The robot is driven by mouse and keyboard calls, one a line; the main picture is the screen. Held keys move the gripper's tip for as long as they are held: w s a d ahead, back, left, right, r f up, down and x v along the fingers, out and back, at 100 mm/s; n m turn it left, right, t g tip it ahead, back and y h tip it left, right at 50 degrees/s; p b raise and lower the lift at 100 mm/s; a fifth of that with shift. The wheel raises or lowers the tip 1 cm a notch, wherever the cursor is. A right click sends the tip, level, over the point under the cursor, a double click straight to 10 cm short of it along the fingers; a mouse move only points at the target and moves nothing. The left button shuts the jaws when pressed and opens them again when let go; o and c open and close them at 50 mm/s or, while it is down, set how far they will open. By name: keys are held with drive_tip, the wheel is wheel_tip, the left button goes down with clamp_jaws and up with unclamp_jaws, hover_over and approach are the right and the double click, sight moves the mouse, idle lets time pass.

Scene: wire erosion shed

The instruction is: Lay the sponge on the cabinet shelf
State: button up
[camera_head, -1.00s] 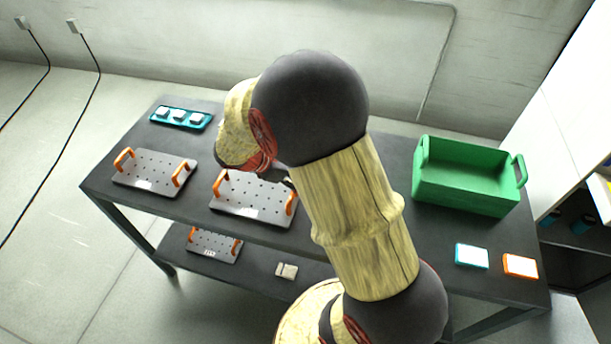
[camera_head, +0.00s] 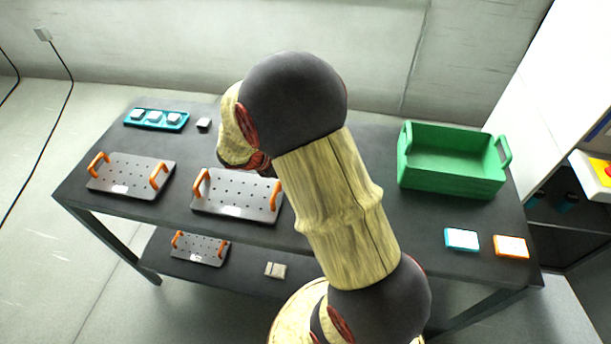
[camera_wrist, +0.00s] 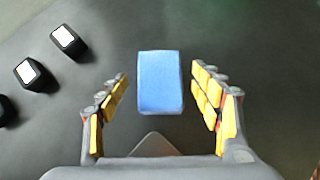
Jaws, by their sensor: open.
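A blue block that looks like the sponge (camera_wrist: 160,88) lies on a dark surface in the wrist view. My gripper (camera_wrist: 160,72) is open, with its yellow-padded fingers on either side of the block and a visible gap at each side. In the head view my arm hides the gripper and the sponge. The cabinet (camera_head: 545,75) stands at the right edge of the head view, with a white side and a dark interior. A shelf (camera_head: 560,222) inside is only partly seen, with small dark and blue items.
The dark table (camera_head: 350,215) holds a green crate (camera_head: 452,182), perforated plates with orange handles (camera_head: 237,195), a teal tray (camera_head: 180,127) and a small dark block (camera_head: 204,124). Blue (camera_head: 462,239) and orange (camera_head: 511,246) white-topped boxes lie near its right end. Black white-topped blocks (camera_wrist: 30,74) show left of my gripper.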

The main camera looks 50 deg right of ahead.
drive_tip(key=shift+d, duration=0.1)
drive_tip(key=shift+c, duration=1.3)
drive_tip(key=c, duration=0.7)
drive_tip(key=shift+c, duration=0.5)
drive_tip(key=shift+r+p, duration=0.4)
drive_tip(key=shift+r, duration=0.1)
wheel_tip(320, 180, up, 2)
drive_tip(key=shift+r+p, duration=0.25)
drive_tip(key=shift+p, duration=0.5)
drive_tip(key=s+a+r+p, duration=0.5)
drive_tip(key=s+a+r, duration=0.4)
drive_tip(key=s+a, duration=0.1)
drive_tip(key=shift+r, duration=0.2)
